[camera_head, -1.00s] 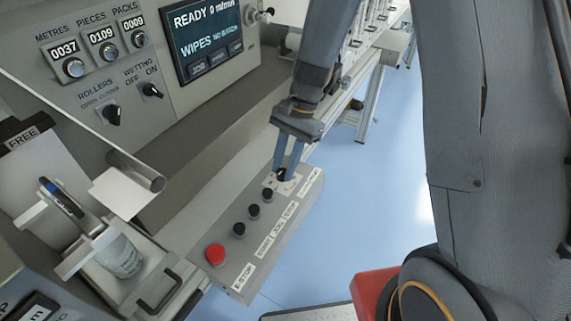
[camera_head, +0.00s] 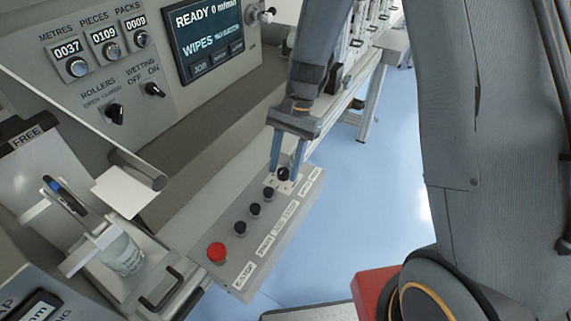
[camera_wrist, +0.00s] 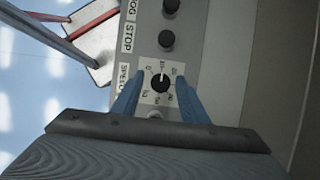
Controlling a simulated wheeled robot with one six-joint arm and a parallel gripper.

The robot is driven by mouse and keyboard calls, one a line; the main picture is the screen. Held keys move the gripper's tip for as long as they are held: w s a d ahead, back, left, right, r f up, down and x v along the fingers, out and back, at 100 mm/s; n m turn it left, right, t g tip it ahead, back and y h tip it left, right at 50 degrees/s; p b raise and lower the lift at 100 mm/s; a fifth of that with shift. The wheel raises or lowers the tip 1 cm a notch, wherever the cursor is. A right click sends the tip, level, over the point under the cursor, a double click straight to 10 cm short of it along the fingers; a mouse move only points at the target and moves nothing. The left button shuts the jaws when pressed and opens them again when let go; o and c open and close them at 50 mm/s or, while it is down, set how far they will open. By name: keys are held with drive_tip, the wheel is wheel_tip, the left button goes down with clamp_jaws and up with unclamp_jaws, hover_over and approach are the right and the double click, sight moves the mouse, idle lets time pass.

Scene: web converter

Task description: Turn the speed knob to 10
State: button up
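The speed knob (camera_head: 283,174) is a small black dial with a white pointer line on a white scale plate at the far end of the grey control box (camera_head: 232,279). In the wrist view the knob (camera_wrist: 160,83) sits between my two blue fingers, with its pointer toward the top of the picture. My gripper (camera_head: 286,173) is open, with one finger on each side of the knob. A gap shows between the knob and each finger in the wrist view (camera_wrist: 158,88).
Several black buttons (camera_head: 254,209) and a red emergency stop button (camera_head: 217,252) line the same box. The display (camera_head: 207,38) reads READY 0 m/min. Counters and the rollers and wetting switches (camera_head: 115,113) are on the panel behind. Blue floor lies open to the right.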

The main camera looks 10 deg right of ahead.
drive_tip(key=shift+w+r, duration=0.1)
drive_tip(key=shift+w, duration=0.05)
drive_tip(key=shift+w+d+r, duration=0.1)
drive_tip(key=shift+w+r, duration=0.05)
drive_tip(key=shift+r, duration=0.15)
drive_tip(key=b+v, duration=0.2)
drive_tip(key=v, duration=0.5)
drive_tip(key=s+d+f+n+t+h+b, duration=0.2)
drive_tip(key=s+d+n+t, duration=0.3)
drive_tip(key=s+d, duration=0.5)
drive_tip(key=n+b, duration=0.1)
drive_tip(key=n, duration=0.1)
drive_tip(key=shift+s+d+f+n+h, duration=0.25)
drive_tip(key=shift+s+d+n+h, duration=0.05)
drive_tip(key=shift+s+d+h, duration=0.1)
drive_tip(key=shift+w, duration=0.1)
idle(0.4)
